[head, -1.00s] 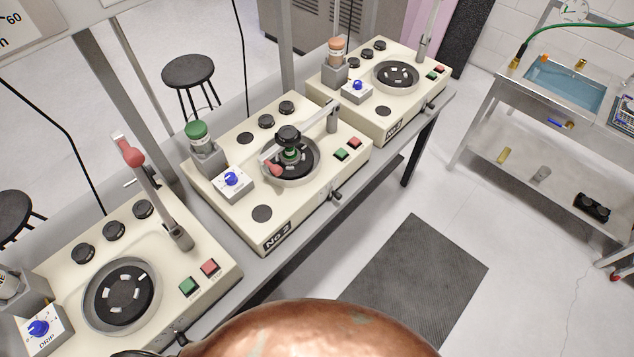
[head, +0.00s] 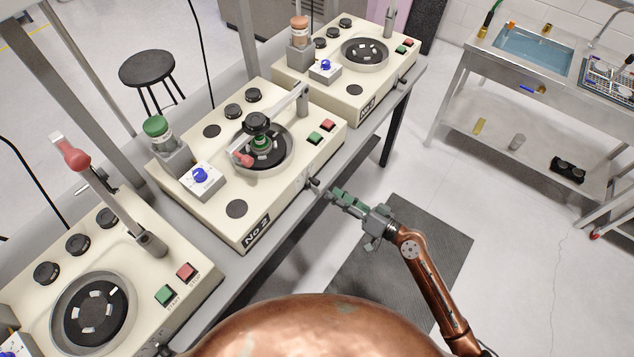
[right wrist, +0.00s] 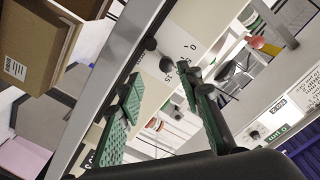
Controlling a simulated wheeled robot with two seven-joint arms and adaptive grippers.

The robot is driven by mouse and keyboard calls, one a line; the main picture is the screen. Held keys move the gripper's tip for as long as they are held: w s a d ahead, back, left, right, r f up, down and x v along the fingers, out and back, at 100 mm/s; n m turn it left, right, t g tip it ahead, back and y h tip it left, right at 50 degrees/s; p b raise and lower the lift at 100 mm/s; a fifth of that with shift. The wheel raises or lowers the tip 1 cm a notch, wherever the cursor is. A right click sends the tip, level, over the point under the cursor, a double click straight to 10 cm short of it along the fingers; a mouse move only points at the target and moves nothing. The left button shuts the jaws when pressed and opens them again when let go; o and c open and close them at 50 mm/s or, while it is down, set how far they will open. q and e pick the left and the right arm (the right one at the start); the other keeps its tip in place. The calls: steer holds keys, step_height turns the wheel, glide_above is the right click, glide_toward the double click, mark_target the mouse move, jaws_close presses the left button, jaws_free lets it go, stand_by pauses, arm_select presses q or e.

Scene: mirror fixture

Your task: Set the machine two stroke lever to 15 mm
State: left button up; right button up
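Machine two (head: 275,197) is the cream middle machine marked "No.2". Its stroke lever (head: 313,183) is a small dark knobbed lever on the front side. My right gripper (head: 341,197) is just right of that lever, pointing at it, apart from it in the head view. In the right wrist view its green-padded fingers (right wrist: 158,96) are apart with nothing between them. Dark knobs (right wrist: 151,44) and part of a number scale (right wrist: 188,52) show beyond the fingertips. I cannot read the lever's setting. My left gripper is out of view.
Similar machines stand on the same bench, one at the front left (head: 140,275) and one behind (head: 345,75). A dark mat (head: 430,240) lies on the floor below my right arm. A sink table (head: 475,60) stands at the back right. A stool (head: 147,70) is behind the bench.

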mark_target(316, 183)
steer(key=x, duration=0.4)
steer(key=r+p+x, duration=0.1)
steer(key=x, duration=0.1)
steer(key=shift+a, duration=0.45)
steer(key=shift+w+a, duration=0.35)
steer(key=shift+a, duration=0.15)
steer(key=shift+f, duration=0.1)
steer(key=shift+c, duration=0.6)
